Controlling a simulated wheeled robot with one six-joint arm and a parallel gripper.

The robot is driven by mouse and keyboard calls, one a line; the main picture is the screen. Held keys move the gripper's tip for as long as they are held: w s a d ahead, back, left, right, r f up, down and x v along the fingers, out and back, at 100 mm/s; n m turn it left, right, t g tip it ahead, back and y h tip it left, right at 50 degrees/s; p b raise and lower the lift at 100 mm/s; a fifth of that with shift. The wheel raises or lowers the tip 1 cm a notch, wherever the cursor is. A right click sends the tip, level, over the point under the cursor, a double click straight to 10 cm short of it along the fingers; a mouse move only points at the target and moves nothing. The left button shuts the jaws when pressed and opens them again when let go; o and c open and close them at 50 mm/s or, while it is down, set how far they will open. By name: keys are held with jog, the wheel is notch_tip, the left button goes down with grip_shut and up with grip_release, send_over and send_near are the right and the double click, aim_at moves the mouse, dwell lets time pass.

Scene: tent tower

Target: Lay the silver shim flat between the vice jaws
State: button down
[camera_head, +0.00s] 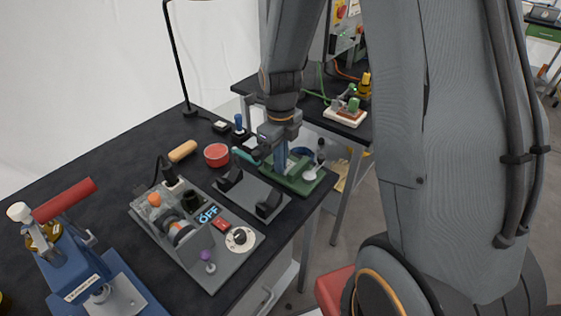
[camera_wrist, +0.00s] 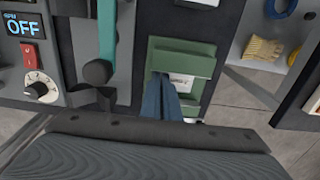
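A green vice (camera_head: 300,183) stands at the right edge of the black bench; it also shows in the wrist view (camera_wrist: 185,47). A small pale plate with dark marks (camera_wrist: 183,80) shows inside the green body; I cannot tell whether it is the silver shim. My gripper (camera_head: 281,166) points down over the vice. In the wrist view its blue fingers (camera_wrist: 164,82) lie close together with no clear gap, reaching toward the left of the pale plate. Whether something thin is between the fingertips is hidden. I cannot identify the shim surely in either view.
Left of the vice is a grey fixture (camera_head: 250,190) with two black blocks and a teal-handled lever (camera_wrist: 107,30). A grey control unit (camera_head: 195,230) reading OFF, a red bowl (camera_head: 217,154) and a blue press (camera_head: 95,285) share the bench. The bench ends right of the vice.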

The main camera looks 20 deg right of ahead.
jog(key=c, duration=2)
grip_release()
notch_tip(320, 180, up, 12)
jog(key=b, duration=0.3)
jog(key=s+f+n, duration=0.2)
jog(key=s+n, duration=0.1)
jog(key=n, duration=0.6)
jog(key=s+f+n+t, duration=0.1)
jog(key=s+n, duration=0.3)
jog(key=n, duration=0.6)
jog(key=s+f+n, duration=0.3)
jog(key=s+n, duration=0.1)
jog(key=n, duration=0.6)
jog(key=shift+f, duration=0.25)
